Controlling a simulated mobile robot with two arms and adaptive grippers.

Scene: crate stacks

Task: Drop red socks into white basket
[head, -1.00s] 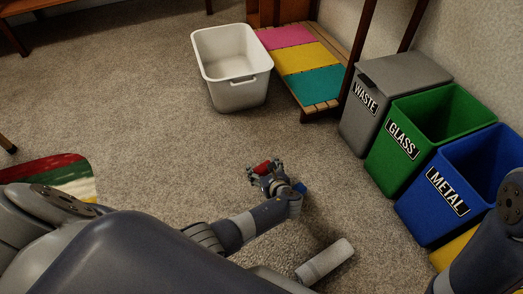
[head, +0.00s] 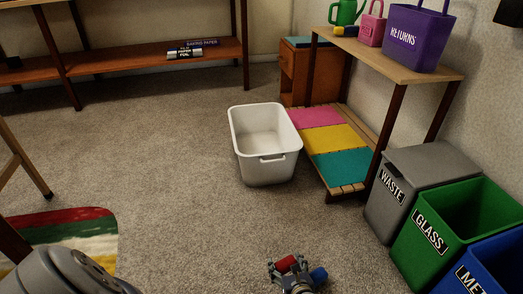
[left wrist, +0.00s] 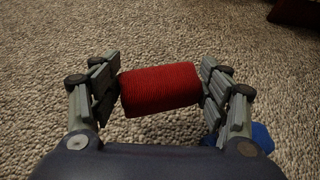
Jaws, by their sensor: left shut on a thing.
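The red socks (left wrist: 160,88) are a rolled, ribbed bundle. My left gripper (left wrist: 160,90) is shut on them, with a finger pressed on each end. In the head view my left gripper (head: 287,266) and the red socks (head: 285,264) are at the bottom, above the carpet. The white basket (head: 264,168) stands upright on the carpet in the middle, farther off than the gripper; its visible inside looks empty. My right gripper is out of view.
A blue item (head: 319,276) is close beside the left gripper. A low slatted rack (head: 346,188) with coloured mats stands right of the basket. The grey waste bin (head: 411,177) and green glass bin (head: 452,218) line the right. Carpet between gripper and basket is clear.

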